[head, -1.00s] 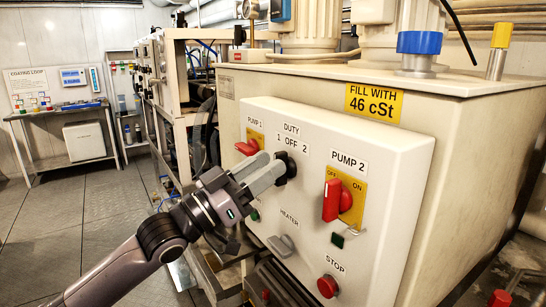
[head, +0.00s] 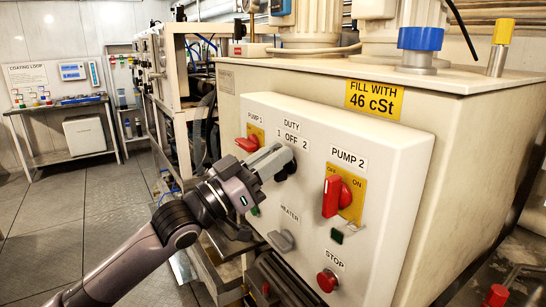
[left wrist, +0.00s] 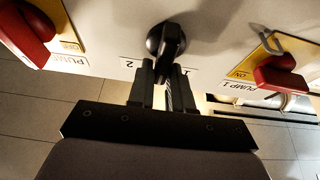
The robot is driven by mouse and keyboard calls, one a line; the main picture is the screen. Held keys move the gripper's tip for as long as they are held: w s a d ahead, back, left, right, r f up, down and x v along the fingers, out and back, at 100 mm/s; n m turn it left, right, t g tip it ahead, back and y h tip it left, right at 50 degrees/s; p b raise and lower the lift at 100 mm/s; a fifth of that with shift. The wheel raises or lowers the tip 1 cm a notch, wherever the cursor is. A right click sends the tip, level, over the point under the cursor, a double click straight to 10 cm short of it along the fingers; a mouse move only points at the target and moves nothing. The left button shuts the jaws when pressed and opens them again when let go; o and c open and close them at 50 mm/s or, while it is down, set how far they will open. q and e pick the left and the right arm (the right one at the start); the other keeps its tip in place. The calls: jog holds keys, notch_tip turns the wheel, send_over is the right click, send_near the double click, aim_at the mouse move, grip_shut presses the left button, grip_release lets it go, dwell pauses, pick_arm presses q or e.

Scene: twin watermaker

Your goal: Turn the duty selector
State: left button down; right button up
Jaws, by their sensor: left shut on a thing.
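The duty selector is a black knob (head: 289,167) under the DUTY label, marked 1, OFF, 2, on the white control panel (head: 300,215). My left gripper (head: 278,162) is shut on it, with its grey fingers reaching in from the left. In the left wrist view the dark fingers (left wrist: 165,85) come up from below to the black knob (left wrist: 172,38). The fingers and the panel edge hide part of the labels there. The knob's exact pointing direction is hard to tell. My right gripper is not in view.
The red PUMP 1 switch (head: 247,144) is close to the left gripper's fingers. The red PUMP 2 switch (head: 332,194) is to the right. The grey HEATER knob (head: 281,240) and red STOP button (head: 327,280) are lower. A workbench (head: 70,157) stands far left.

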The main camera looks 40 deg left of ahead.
pick_arm(q)
jog(key=shift+m, duration=0.3)
jog(key=shift+s+d+f+m+g+h+p, duration=0.15)
jog(key=shift+m+g+h, duration=0.6)
jog(key=shift+m, duration=1.25)
jog(key=shift+s+d+m+g+h+p, duration=0.2)
jog(key=shift+m+g+h, duration=0.55)
jog(key=shift+m, duration=1.25)
jog(key=shift+w+d+f+m+g+h+p, duration=0.25)
jog(key=shift+m+g+h, duration=0.45)
jog(key=shift+m, duration=1.3)
jog(key=shift+s+d+r, duration=0.1)
jog(key=shift+s, duration=0.1)
jog(key=c, duration=1.1)
grip_release()
